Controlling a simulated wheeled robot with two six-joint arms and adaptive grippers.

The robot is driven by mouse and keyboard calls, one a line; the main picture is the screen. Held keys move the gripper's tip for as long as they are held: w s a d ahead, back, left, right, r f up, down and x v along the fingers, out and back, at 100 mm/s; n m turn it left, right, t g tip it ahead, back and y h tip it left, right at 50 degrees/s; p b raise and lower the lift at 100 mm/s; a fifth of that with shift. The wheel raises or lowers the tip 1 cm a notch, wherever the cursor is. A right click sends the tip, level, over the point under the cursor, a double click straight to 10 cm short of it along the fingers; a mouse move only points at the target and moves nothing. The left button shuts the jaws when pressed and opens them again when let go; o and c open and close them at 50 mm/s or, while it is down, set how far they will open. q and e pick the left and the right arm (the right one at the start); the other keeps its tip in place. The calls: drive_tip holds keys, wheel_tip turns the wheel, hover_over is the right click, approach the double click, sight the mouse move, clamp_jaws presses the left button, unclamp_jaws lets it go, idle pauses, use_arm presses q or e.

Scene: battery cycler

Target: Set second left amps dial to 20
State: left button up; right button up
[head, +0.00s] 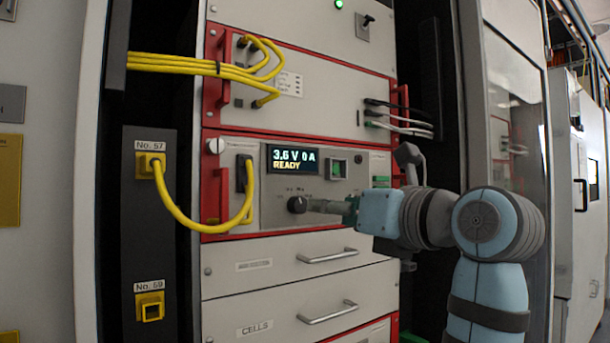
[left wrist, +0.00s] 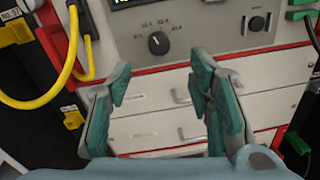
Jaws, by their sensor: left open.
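The black amps dial (head: 297,204) is on the front panel of the unit with the yellow cable, below a display (head: 292,160) reading 3.6 V 0 A READY. It also shows in the left wrist view (left wrist: 158,42), with printed amp marks around its upper side. A pale mark on the knob seems to point up and left. My left gripper (head: 322,206) reaches in from the right in the head view, fingertips near the dial's right side. In the left wrist view this gripper (left wrist: 162,92) is open and empty, and the dial lies beyond its fingers. My right gripper is not in view.
A yellow cable (head: 190,222) loops from the No. 57 socket (head: 148,166) to the panel's left side. A green-lit button (head: 336,168) is right of the display. Drawers with handles (head: 328,256) are below. Red rack handles (head: 215,196) stick out.

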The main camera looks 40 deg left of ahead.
sight(301, 205)
use_arm(q)
drive_tip(key=b+x, duration=0.1)
drive_tip(key=x, duration=0.7)
drive_tip(key=shift+a+f, duration=0.15)
drive_tip(key=shift+a, duration=0.15)
drive_tip(key=shift+w+a, duration=0.2)
drive_tip(key=shift+a, duration=0.25)
drive_tip(key=shift+s, duration=0.1)
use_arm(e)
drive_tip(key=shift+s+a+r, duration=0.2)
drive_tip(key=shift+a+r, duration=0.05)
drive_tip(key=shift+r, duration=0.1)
use_arm(q)
drive_tip(key=shift+c, duration=0.3)
clamp_jaws()
